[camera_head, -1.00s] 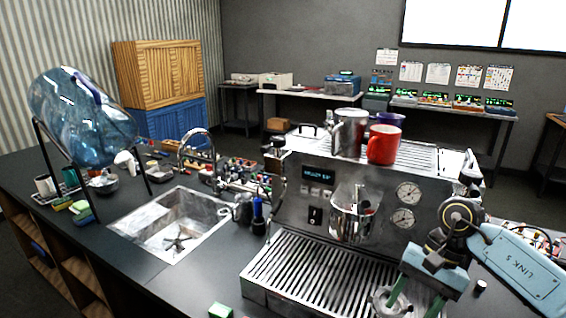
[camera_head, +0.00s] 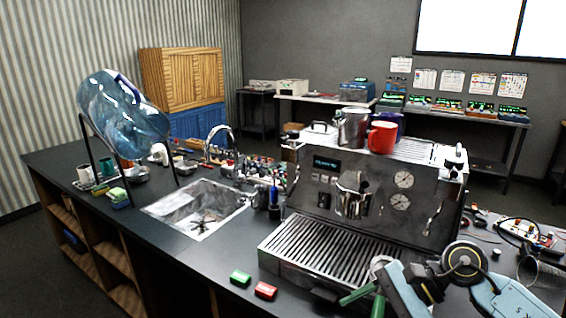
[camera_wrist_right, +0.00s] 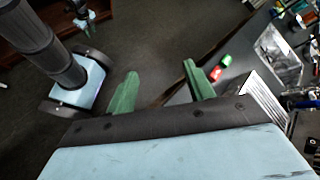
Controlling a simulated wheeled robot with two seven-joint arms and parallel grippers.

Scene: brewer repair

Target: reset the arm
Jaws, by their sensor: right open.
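My right gripper (camera_head: 364,299) shows at the bottom of the head view, in front of the coffee machine's drip tray. In the right wrist view, its green fingers (camera_wrist_right: 160,88) stand wide apart with nothing between them. The floor shows between them. The light-blue arm bends in from the lower right of the head view. A small round metal part (camera_head: 380,264) sits just behind the gripper, partly hidden by it. The coffee machine (camera_head: 330,205) stands upright on the dark counter.
A green block (camera_head: 240,278) and a red block (camera_head: 265,291) lie on the counter left of my right gripper. A red mug (camera_head: 382,137) and a steel pitcher (camera_head: 352,128) stand on the machine. The sink (camera_head: 198,208) is left of it. Electronics and wires lie at the right.

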